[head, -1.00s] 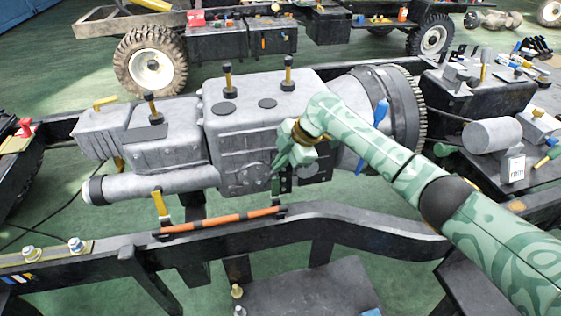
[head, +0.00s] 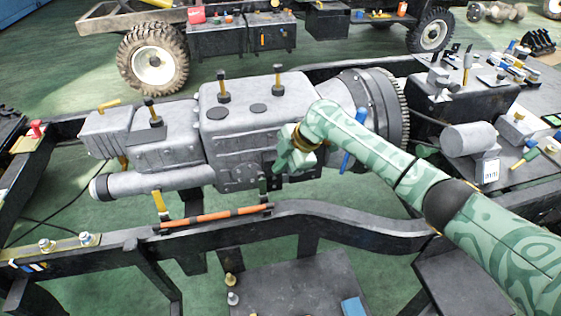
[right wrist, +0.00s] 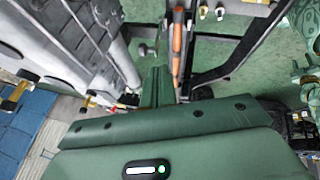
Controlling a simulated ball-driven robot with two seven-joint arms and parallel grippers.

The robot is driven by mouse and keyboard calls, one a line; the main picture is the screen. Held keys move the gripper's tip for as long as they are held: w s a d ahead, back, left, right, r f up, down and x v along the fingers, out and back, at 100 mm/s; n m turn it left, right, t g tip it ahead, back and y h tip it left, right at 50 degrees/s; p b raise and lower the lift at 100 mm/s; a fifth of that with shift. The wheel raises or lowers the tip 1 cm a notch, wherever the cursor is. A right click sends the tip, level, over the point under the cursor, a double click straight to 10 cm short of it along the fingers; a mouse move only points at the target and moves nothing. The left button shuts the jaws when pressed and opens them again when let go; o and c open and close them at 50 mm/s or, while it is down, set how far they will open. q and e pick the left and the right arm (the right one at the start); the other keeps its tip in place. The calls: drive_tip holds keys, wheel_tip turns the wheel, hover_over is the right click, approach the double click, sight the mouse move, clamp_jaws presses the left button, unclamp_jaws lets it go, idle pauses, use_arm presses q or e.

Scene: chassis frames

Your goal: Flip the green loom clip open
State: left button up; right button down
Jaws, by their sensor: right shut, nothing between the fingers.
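My right gripper (head: 270,181) reaches in from the right in the head view and hangs in front of the grey engine block's near side. It is shut and empty, above the right end of the orange loom (head: 215,216). In the right wrist view its green fingers (right wrist: 155,88) are together, with the orange loom (right wrist: 177,48) just beyond and to their right. I cannot single out the green loom clip with certainty; the green fingers and hand may hide it. My left gripper is not in view.
The grey engine (head: 245,130) fills the space behind my right gripper. The black chassis rail (head: 330,225) runs in front, below it. A yellow clip (head: 160,203) stands left of the loom. A blue-handled part (head: 353,137) stands close behind my right forearm.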

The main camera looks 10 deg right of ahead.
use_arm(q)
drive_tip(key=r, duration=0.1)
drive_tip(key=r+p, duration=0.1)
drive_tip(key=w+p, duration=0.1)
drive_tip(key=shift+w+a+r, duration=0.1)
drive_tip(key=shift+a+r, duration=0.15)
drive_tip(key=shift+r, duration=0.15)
use_arm(e)
drive_tip(key=v, duration=0.7)
drive_tip(key=shift+r, duration=0.25)
